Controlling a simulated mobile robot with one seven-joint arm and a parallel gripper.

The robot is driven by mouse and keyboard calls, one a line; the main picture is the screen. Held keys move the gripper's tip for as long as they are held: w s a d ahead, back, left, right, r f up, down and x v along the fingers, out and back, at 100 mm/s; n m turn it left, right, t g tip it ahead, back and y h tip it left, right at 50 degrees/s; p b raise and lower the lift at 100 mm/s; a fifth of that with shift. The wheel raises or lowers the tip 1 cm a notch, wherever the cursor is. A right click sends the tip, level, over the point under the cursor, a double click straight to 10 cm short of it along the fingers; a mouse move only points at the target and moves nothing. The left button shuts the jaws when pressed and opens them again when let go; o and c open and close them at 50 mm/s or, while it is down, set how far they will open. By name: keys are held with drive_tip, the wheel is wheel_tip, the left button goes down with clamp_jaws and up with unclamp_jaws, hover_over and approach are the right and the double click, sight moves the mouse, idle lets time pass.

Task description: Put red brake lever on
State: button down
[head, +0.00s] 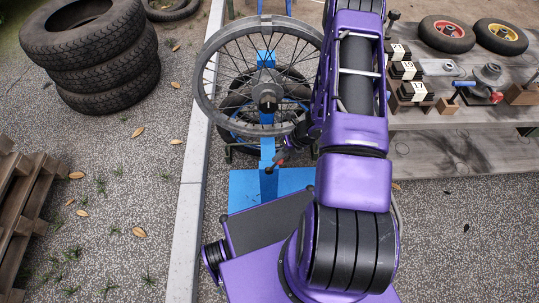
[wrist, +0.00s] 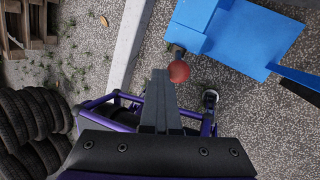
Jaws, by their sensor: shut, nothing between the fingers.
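The red brake lever shows in the wrist view as a round red knob (wrist: 179,72), with a short dark piece behind it beside the blue cart base (wrist: 245,32). In the head view the lever (head: 281,160) is small, low on the blue upright and tilted up to the right. My gripper (wrist: 160,73) is shut and empty. In the wrist view its fingertips are just left of the red knob; I cannot tell if they touch it. In the head view my arm hides most of the gripper.
A spoked wheel (head: 262,75) stands on the blue upright close to my arm. A wooden bench (head: 440,150) with small wheels and parts is at right. Stacked tyres (head: 90,55) and a wooden pallet (head: 25,215) are at left. A kerb (head: 192,160) runs alongside; gravel left of it is mostly clear.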

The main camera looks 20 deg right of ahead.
drive_tip(key=shift+s+d+f, duration=0.15)
drive_tip(key=shift+d+f, duration=0.05)
drive_tip(key=shift+d, duration=0.35)
drive_tip(key=shift+s+d+f, duration=0.15)
drive_tip(key=shift+d+f, duration=0.05)
drive_tip(key=shift+d, duration=0.5)
